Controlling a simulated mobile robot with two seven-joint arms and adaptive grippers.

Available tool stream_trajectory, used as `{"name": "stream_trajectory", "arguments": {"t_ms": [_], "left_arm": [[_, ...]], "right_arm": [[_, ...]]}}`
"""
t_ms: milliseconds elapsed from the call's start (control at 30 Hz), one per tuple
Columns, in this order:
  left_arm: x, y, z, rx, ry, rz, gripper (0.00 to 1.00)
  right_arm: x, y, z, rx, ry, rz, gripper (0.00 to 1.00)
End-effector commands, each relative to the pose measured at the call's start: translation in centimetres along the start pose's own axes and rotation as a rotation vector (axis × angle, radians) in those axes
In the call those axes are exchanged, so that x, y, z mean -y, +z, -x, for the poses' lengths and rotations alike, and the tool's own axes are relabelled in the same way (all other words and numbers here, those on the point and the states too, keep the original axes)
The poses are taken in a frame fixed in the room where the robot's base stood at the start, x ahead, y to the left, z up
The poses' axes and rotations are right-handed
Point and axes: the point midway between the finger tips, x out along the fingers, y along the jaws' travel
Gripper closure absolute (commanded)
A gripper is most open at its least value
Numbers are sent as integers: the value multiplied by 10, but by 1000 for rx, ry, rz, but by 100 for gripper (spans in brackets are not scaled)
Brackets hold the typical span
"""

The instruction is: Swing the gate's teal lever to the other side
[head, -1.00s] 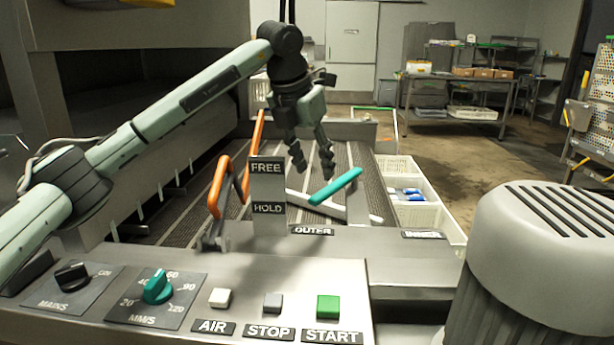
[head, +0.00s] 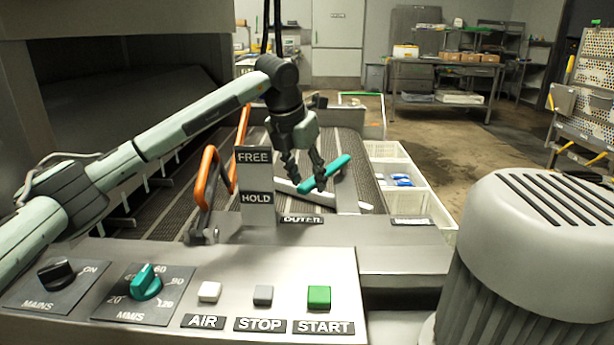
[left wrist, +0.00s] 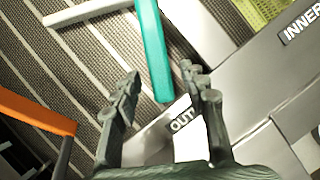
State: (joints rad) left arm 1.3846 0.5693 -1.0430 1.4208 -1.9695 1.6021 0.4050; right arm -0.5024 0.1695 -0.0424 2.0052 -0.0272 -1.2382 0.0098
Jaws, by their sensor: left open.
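The teal lever (head: 326,174) is on the gate's pale bar (head: 345,201), above the conveyor. It slants from lower left to upper right in the head view. My left gripper (head: 307,188) is open, with its fingers pointing down at the lever's near, left end. In the left wrist view the teal lever (left wrist: 155,50) reaches down between the two spread fingers (left wrist: 165,95). Its end lies nearer the right finger. I cannot tell whether a finger touches it. The OUTER label (head: 302,219) is on the near ledge; the INNER label (left wrist: 302,22) is farther right. My right gripper is not in view.
An orange handle (head: 207,178) and the FREE/HOLD plate (head: 255,178) stand left of the lever. The control panel (head: 230,270) with knobs and buttons is in front. White crates (head: 430,203) stand right, behind a large grey motor housing (head: 540,260).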

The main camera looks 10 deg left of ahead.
Motion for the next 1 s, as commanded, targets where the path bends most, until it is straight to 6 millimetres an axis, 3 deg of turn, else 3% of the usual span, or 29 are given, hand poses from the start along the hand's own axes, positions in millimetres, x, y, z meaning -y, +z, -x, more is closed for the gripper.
{"name": "stream_trajectory", "arguments": {"t_ms": [67,400,1000], "left_arm": [[0,0,0,0,0,0,58],[0,0,0,0,0,0,100],[5,0,0,-1,10,21,100]], "right_arm": [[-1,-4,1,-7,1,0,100],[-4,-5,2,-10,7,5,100],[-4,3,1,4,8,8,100]]}}
